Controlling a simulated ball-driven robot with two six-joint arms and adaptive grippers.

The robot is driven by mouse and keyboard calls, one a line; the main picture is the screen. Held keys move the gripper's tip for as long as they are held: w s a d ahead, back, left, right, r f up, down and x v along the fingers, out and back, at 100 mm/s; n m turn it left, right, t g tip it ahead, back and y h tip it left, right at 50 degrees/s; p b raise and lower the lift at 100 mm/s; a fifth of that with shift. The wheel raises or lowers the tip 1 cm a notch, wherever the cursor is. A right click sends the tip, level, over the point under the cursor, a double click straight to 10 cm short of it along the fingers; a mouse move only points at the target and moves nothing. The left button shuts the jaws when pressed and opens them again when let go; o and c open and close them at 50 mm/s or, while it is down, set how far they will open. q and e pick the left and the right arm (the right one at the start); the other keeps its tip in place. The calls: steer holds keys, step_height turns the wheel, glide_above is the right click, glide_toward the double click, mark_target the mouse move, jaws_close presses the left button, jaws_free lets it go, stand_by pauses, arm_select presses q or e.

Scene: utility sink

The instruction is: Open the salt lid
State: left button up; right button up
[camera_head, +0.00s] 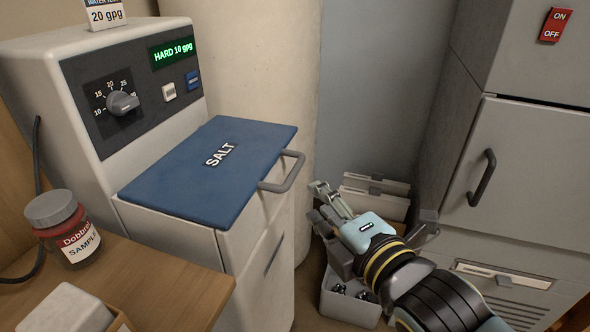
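The salt lid (210,170) is a flat blue panel marked SALT on top of the beige water softener (180,238). It lies shut and level. A grey bar handle (283,175) sticks out from its right front edge. My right gripper (326,198) is below and to the right of the handle, apart from it, pointing up and left. Its pale fingers look empty, but their gap is unclear at this angle. My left gripper is out of view.
A wooden counter (185,292) at the lower left holds a sample jar (68,228). A grey cabinet with a handle (482,178) stands at right. Pale bins (347,303) sit on the floor below my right arm. A pale column (262,75) rises behind the lid.

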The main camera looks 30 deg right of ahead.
mark_target(294, 168)
steer(key=w, duration=0.3)
steer(key=w+b, duration=0.1)
steer(key=w, duration=0.3)
steer(key=w+b, duration=0.1)
steer(key=w, duration=0.2)
steer(key=shift+w+d+f, duration=0.2)
steer(key=shift+d+f, duration=0.1)
steer(key=shift+d, duration=0.1)
steer(key=shift+c, duration=0.8)
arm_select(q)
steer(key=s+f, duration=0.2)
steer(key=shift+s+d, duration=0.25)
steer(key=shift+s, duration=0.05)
arm_select(e)
jaws_close()
